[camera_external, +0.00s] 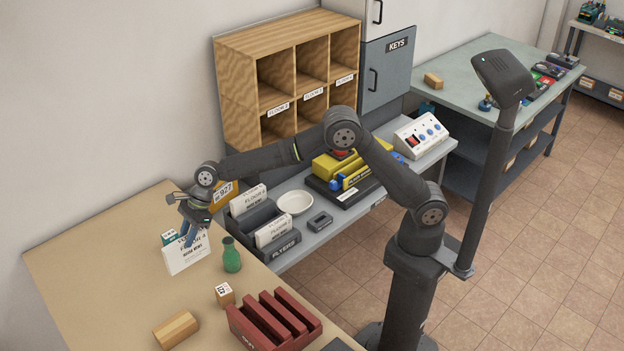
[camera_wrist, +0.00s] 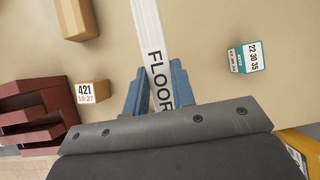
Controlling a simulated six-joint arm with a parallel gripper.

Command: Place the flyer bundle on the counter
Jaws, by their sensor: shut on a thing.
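A white flyer bundle (camera_external: 186,254) with "FLOOR" print is held over the tan counter (camera_external: 110,262) at the left of the external view. My gripper (camera_external: 195,222) is shut on its top part. In the wrist view the flyer bundle (camera_wrist: 153,45) stands on edge between the blue fingers of my gripper (camera_wrist: 155,88), pointing away from me. Whether its lower edge touches the counter I cannot tell. More bundles sit in the grey FLYERS tray (camera_external: 285,245) on the lower shelf.
A green bottle (camera_external: 231,257) stands just right of the bundle. A small teal-and-white box (camera_external: 168,237) is behind it. A printed cube (camera_external: 225,294), a wooden block (camera_external: 176,329) and a red slotted rack (camera_external: 262,327) are nearer. The counter's left part is clear.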

